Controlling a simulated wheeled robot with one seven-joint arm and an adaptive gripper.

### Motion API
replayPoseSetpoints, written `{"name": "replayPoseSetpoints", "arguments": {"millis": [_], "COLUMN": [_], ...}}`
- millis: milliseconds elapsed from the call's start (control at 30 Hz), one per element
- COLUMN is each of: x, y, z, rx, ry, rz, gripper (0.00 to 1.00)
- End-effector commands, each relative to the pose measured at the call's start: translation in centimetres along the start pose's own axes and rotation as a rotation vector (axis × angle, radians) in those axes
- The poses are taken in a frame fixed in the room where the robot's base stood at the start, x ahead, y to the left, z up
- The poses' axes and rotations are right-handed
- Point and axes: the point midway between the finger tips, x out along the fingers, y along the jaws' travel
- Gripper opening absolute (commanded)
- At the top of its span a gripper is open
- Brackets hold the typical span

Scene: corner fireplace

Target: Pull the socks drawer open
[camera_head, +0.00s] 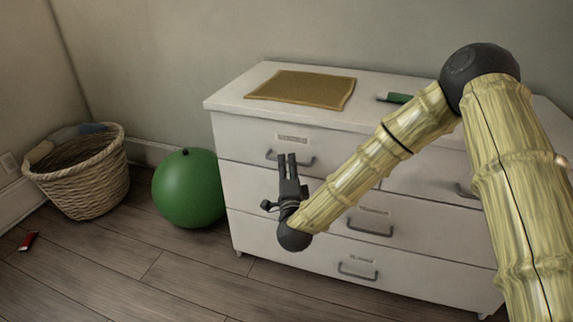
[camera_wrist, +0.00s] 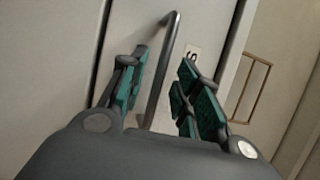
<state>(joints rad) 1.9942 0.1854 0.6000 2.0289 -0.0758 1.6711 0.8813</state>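The white dresser (camera_head: 330,120) has several drawers with grey handles and small labels, too small to read in the head view. My gripper (camera_head: 287,158) is in front of the upper left drawer, at its handle (camera_head: 305,162). In the wrist view the handle (camera_wrist: 163,70) passes between the fingers of my open gripper (camera_wrist: 165,88). A label (camera_wrist: 191,51) with an "S" shows beside the handle, the rest hidden by a finger. The drawer front looks flush with the dresser.
A mat (camera_head: 300,90) and a green item (camera_head: 395,98) lie on the dresser top. A green ball (camera_head: 188,190) and a wicker basket (camera_head: 85,180) stand to the left. A small red object (camera_head: 29,241) lies on the floor. The front floor is clear.

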Motion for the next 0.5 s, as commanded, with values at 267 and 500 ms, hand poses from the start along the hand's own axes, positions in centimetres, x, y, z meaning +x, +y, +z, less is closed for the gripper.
{"name": "replayPoseSetpoints", "arguments": {"millis": [267,500], "x": [2.1,2.2], "y": [0.0,0.0], "z": [0.0,0.0], "rx": [0.0,0.0], "ry": [-0.001,-0.001], "rz": [0.0,0.0], "gripper": [0.32,0.32]}}
